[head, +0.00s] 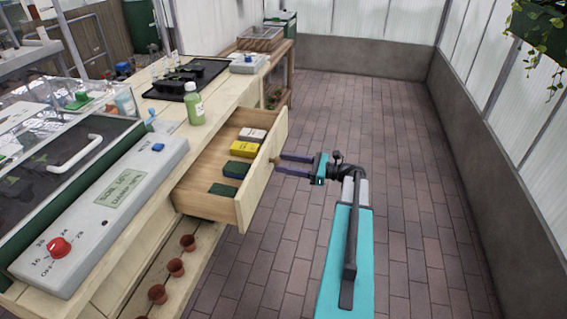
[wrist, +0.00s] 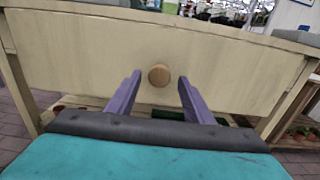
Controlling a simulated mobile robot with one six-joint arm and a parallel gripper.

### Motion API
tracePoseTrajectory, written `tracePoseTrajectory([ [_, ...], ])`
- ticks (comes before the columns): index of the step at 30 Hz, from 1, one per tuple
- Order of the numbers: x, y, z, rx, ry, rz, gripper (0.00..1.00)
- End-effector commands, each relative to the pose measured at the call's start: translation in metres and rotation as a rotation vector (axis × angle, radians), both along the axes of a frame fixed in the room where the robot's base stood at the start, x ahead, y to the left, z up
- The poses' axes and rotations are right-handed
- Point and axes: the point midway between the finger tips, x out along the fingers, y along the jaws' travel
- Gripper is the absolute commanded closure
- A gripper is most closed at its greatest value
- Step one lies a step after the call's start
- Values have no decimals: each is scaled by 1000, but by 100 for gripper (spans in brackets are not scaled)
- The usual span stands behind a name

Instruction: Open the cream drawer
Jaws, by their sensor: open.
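The cream drawer (head: 213,203) is pulled well out of the wooden bench in the head view. Several small packets, such as a yellow one (head: 243,149), lie inside it. Its front panel fills much of the wrist view (wrist: 90,62). A round wooden knob (wrist: 159,75) is at the middle of that front. My gripper (head: 277,165) is in front of the drawer. In the wrist view its two purple fingers (wrist: 158,88) are open, one on each side of the knob, with gaps between them and it.
A grey control box with a red dial (head: 60,247) and a green bottle (head: 194,104) stand on the bench top. Several terracotta pots (head: 176,267) sit on the shelf below. The brick floor (head: 400,190) to the right is clear, bounded by a low wall.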

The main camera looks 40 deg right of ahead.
Motion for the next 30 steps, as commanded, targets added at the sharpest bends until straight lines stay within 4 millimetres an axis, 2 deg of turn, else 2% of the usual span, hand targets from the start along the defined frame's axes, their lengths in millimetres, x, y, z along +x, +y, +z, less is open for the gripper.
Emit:
tracePoseTrajectory([
  [19, -76, -58, 0, 0, -1, -2, 53],
  [24, -90, -68, 0, -1, -1, -1, 53],
  [30, -96, -72, 0, -1, -1, 0, 53],
])
